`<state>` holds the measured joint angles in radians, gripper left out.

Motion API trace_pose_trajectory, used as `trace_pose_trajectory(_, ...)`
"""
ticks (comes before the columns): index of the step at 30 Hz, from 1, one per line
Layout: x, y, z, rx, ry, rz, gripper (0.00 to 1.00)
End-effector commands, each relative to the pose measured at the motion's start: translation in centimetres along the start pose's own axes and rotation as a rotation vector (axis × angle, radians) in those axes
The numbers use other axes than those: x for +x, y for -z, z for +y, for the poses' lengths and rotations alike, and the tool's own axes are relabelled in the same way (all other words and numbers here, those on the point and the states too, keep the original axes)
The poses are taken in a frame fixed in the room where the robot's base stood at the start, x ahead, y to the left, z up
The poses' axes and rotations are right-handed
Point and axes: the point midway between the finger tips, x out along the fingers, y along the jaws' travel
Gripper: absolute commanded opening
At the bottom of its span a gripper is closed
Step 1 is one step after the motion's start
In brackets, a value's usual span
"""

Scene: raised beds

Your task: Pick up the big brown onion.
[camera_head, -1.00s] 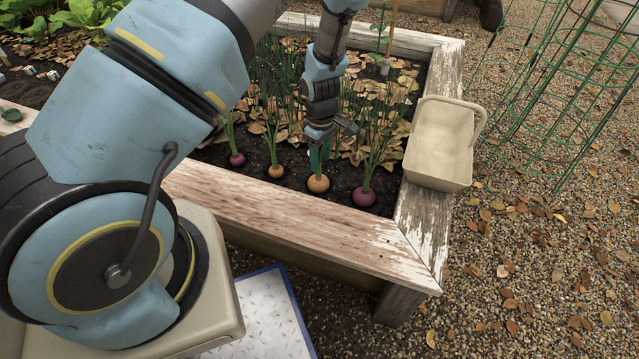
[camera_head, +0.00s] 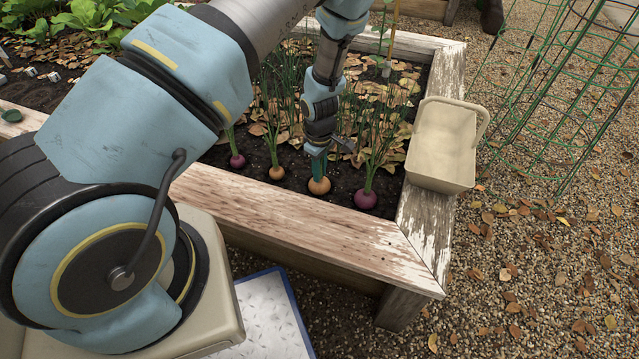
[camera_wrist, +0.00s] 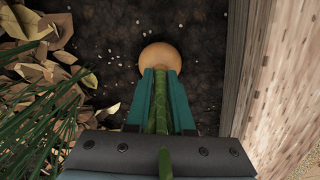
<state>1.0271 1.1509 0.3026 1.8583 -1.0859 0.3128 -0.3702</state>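The big brown onion (camera_head: 319,186) is a round orange-brown bulb sitting in the dark soil near the bed's front board. In the wrist view the bulb (camera_wrist: 160,57) lies just beyond the fingertips, with its green leaves running back between the fingers. My gripper (camera_head: 318,172) points down at the onion from above. Its two teal fingers (camera_wrist: 160,85) lie close on both sides of the leaf stalk, with no clear gap, and appear shut on it just above the bulb. The bulb's underside is hidden by soil.
A smaller brown onion (camera_head: 276,172) and two purple onions (camera_head: 365,199) (camera_head: 237,161) stand in the same row. The wooden bed edge (camera_head: 300,220) runs close in front. A beige basket (camera_head: 443,145) rests on the right edge. Green wire cages (camera_head: 560,90) stand beyond on gravel.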

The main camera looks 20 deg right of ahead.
Motion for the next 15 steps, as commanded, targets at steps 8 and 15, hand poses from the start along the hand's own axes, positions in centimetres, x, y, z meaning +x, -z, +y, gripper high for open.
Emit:
trace_pose_trajectory(8, -0.01, 0.00, 0.00, 0.000, 0.000, 0.000, 0.00)
trace_pose_trajectory(15, -0.03, 0.00, 0.01, 0.000, 0.000, 0.000, 0.00)
